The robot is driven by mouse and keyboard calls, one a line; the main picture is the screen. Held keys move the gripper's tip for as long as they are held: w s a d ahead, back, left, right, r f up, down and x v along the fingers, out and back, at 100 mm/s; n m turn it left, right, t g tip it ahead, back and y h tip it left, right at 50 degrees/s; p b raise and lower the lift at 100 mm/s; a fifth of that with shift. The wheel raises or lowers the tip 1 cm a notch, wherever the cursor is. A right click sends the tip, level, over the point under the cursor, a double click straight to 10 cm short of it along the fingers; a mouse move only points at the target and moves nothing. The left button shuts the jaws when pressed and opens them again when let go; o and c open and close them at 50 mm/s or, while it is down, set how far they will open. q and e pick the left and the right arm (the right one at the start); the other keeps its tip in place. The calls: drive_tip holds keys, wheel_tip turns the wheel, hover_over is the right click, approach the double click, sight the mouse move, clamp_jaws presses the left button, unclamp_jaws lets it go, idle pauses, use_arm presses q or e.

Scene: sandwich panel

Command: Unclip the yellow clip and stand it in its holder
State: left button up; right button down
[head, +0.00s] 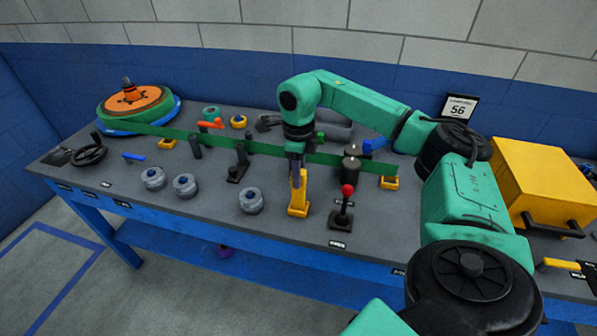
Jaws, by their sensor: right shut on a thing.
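My right gripper (297,172) comes down from above near the middle of the table and is shut on a yellow upright piece, which looks like the yellow clip (300,190). The clip stands roughly upright, with its lower end at a yellow block-like holder (298,211) on the table top. I cannot tell whether the clip is fully seated in the holder or just above it. The fingers hide the clip's top. A long green strip (262,148) passes behind the gripper. My left gripper is not in view.
Grey round weights (250,201) lie to the left. A reel (135,100) stands at the far left. A yellow box (545,178) is at the right. Small yellow blocks (389,183) sit by the strip. Bare table lies in front.

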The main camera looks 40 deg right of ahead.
drive_tip(key=shift+f, duration=0.2)
drive_tip(key=c, duration=0.5)
unclamp_jaws()
wheel_tip(320, 180, up, 7)
drive_tip(key=p, duration=0.6)
drive_tip(key=shift+r+p, duration=0.15)
drive_tip(key=shift+p, duration=0.15)
